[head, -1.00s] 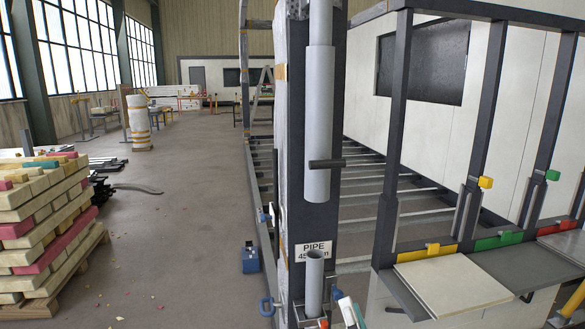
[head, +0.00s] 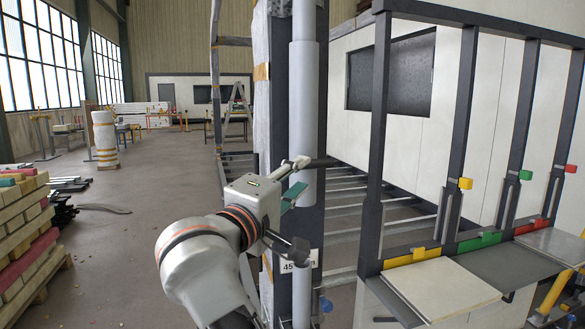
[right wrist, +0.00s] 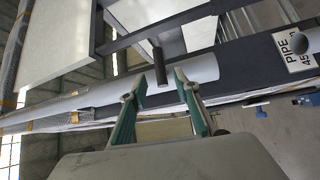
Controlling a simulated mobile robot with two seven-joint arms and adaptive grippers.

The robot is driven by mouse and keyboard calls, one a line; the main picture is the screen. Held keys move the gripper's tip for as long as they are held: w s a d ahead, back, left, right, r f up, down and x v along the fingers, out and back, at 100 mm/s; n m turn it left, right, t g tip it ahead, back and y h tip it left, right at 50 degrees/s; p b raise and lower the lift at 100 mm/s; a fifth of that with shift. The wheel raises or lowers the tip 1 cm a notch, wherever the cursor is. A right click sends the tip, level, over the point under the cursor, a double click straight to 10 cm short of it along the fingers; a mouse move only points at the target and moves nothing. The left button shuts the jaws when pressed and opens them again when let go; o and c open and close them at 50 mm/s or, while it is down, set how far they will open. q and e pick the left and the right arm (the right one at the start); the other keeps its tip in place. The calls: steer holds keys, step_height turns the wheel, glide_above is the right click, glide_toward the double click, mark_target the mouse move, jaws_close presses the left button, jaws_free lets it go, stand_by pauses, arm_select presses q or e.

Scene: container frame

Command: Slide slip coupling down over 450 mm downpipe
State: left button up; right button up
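The slip coupling (head: 304,110) is a wide pale grey sleeve around a thinner upright pipe (head: 304,22). A dark handle (head: 328,162) sticks out near its lower end. The coupling (right wrist: 205,70) and handle (right wrist: 161,70) also show in the right wrist view. Below is a pipe stub (head: 302,300), apart from the sleeve's lower end and partly hidden by my arm; its open mouth (right wrist: 299,42) shows in the wrist view. My right gripper (head: 300,200) is beside the coupling, its fingers (right wrist: 159,82) apart, with the handle in the gap between them. My left gripper is out of view.
A dark post (head: 272,90) stands directly behind the pipe. A pipe sign (right wrist: 294,52) is on it, partly covered by my gripper in the head view. At the right is a frame with shelves (head: 445,290) and coloured blocks. A timber stack (head: 25,235) stands left.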

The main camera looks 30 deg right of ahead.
mark_target(312, 167)
steer(key=p+x, duration=0.1)
steer(key=x, duration=0.7)
steer(key=shift+s, duration=0.1)
jaws_close()
